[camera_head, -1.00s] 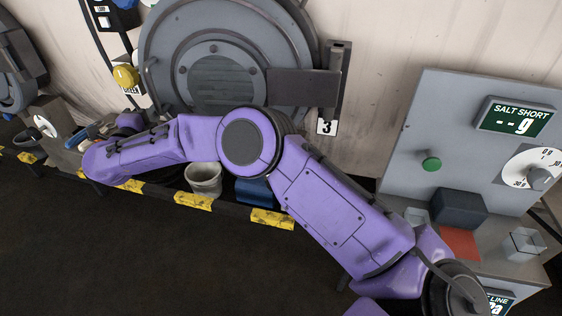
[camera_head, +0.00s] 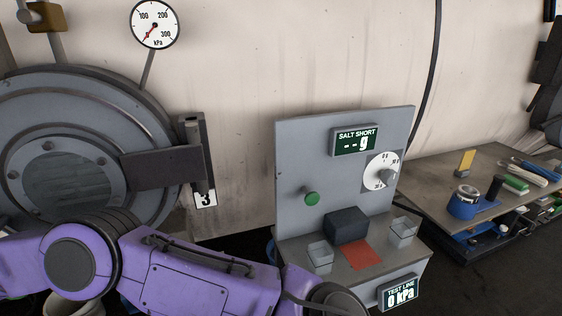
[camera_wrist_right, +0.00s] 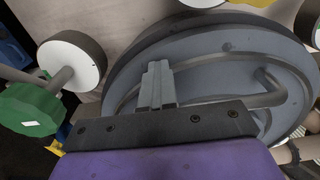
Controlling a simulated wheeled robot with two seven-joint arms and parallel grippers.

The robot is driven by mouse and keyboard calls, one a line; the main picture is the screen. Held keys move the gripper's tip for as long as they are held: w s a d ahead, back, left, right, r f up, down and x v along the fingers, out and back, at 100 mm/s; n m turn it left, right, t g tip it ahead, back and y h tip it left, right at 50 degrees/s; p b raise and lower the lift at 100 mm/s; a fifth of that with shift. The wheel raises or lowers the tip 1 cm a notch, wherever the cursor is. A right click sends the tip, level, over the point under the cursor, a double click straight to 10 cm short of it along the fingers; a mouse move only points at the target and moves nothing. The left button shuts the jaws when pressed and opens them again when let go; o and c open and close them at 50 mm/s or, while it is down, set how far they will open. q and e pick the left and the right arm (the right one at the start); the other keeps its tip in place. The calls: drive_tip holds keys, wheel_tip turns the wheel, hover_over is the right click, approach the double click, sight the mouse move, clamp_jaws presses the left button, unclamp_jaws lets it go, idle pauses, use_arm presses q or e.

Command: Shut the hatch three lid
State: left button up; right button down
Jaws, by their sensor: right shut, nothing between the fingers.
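The hatch three lid (camera_head: 75,120) is a big round grey disc at the left of the head view, cut by the left edge. A dark hinge arm (camera_head: 160,168) joins it to a post above a "3" tag (camera_head: 205,198). The lid looks roughly flush with its ring, but I cannot tell whether it is fully seated. My right arm crosses the head view's lower left, its gripper out of that frame. In the right wrist view, my right gripper (camera_wrist_right: 158,72) is shut and empty in front of the lid's grey face (camera_wrist_right: 220,65), near a curved handle bar (camera_wrist_right: 268,92). Contact is unclear. My left gripper is not in view.
A grey salt panel (camera_head: 300,150) with a green button stands right of the hatch, with a red pad on its shelf. A bench (camera_head: 430,175) with tools is farther right. A pressure gauge (camera_head: 155,24) is above. A green knob (camera_wrist_right: 28,108) is left in the wrist view.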

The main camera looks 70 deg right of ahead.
drive_tip(key=s+a+n+t+y+b, duration=0.1)
drive_tip(key=s+a, duration=0.3)
drive_tip(key=a, duration=0.2)
drive_tip(key=s+a+n+t+b, duration=0.1)
drive_tip(key=s+a+b, duration=0.15)
drive_tip(key=a, duration=0.45)
drive_tip(key=s+d+f+n+t+y, duration=0.1)
drive_tip(key=s+d+f+n+y, duration=0.15)
drive_tip(key=f+n, duration=0.55)
drive_tip(key=s+d+f+n+t+y+p, duration=0.1)
drive_tip(key=s+d+f+n+y, duration=0.2)
drive_tip(key=f, duration=0.8)
drive_tip(key=s+d+f+n+y, duration=0.1)
drive_tip(key=s+f+n+y, duration=0.1)
drive_tip(key=f+n+y, duration=0.6)
drive_tip(key=s+d+f+n+g+h, duration=0.1)
drive_tip(key=s+d+f+g, duration=0.25)
drive_tip(key=s+f, duration=0.4)
drive_tip(key=s+d+f+g+h, duration=0.1)
drive_tip(key=s+d+f+g, duration=0.1)
drive_tip(key=s+d+f, duration=0.45)
drive_tip(key=s+d+f+g, duration=0.2)
drive_tip(key=s+d, duration=0.1)
drive_tip(key=s, duration=0.8)
drive_tip(key=s+d+f+g, duration=0.2)
drive_tip(key=s+d+g, duration=0.1)
drive_tip(key=s, duration=0.9)
drive_tip(key=shift+d+f+h, duration=0.2)
drive_tip(key=shift+d+h, duration=0.15)
drive_tip(key=shift+h, duration=0.1)
